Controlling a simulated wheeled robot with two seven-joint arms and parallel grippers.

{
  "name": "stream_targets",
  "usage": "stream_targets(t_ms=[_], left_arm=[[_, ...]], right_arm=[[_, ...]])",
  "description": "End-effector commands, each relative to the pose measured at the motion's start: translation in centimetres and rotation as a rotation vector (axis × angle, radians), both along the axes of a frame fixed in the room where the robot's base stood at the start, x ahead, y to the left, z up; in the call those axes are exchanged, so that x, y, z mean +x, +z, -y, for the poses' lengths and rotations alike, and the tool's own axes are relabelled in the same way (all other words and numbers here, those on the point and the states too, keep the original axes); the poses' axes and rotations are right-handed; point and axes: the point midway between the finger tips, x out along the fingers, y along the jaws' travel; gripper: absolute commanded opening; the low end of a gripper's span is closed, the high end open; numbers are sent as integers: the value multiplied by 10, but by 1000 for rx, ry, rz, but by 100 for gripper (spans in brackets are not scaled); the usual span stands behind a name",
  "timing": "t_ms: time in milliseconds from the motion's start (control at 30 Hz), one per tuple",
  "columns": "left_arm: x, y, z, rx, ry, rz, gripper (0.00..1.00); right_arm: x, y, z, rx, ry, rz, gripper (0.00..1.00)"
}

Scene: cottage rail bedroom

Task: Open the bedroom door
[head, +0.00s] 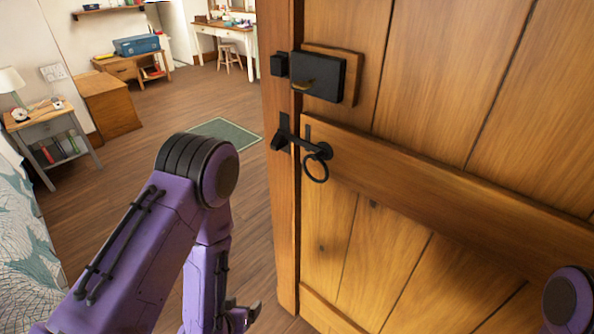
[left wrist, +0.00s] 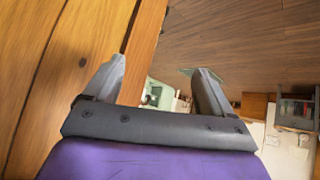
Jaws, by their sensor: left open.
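The wooden plank door (head: 510,120) fills the right of the head view and appears to sit against its post (head: 284,215). A black latch bar (head: 300,143) reaches from the door to a catch on the post, with a ring handle (head: 315,167) hanging below it. A black lock box (head: 320,76) is above. My left gripper (head: 243,316) is low, left of the post, apart from the latch, partly cut off by the frame. In the left wrist view my left gripper (left wrist: 158,70) is open and empty, with door wood (left wrist: 60,70) beside it. My right gripper is out of frame.
A bed (head: 25,235) and a bedside table (head: 50,125) are at the left. A wooden cabinet (head: 108,105), a desk (head: 240,31) and a stool (head: 228,55) stand farther back. A green rug (head: 228,133) lies on the otherwise mostly clear wooden floor (head: 185,95).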

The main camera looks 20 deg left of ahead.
Motion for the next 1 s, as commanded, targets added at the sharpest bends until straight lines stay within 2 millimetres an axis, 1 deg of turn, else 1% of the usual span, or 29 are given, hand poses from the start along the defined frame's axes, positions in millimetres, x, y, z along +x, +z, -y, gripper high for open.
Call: stream_targets(t_ms=[33, 67, 100, 133, 167, 200, 300, 367, 433, 533, 600, 800, 900, 1000], left_arm=[[43, 55, 10, 4, -102, 166, 84], [64, 84, 17, 9, -165, 260, 84], [85, 123, 26, 18, -243, 380, 84], [98, 151, 32, 28, -295, 464, 84], [107, 177, 38, 37, -342, 541, 84], [115, 208, 45, 48, -398, 628, 84], [123, 260, 57, 71, -490, 779, 84], [126, 274, 62, 78, -520, 823, 84], [132, 280, 66, 82, -534, 843, 84], [148, 279, 73, 80, -537, 844, 84], [164, 283, 79, 78, -537, 841, 84], [204, 282, 94, 76, -534, 839, 84], [217, 280, 98, 78, -534, 839, 84], [223, 279, 100, 78, -533, 839, 84]], right_arm=[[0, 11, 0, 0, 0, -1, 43], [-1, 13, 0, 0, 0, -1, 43], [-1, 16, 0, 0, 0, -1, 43], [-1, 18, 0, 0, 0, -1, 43], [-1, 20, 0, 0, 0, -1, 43], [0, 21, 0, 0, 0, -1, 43], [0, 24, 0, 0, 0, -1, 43], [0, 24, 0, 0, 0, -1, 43], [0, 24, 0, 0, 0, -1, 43], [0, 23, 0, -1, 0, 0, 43], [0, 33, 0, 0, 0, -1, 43], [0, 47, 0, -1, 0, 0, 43], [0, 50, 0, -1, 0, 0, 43], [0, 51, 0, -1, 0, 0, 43]])
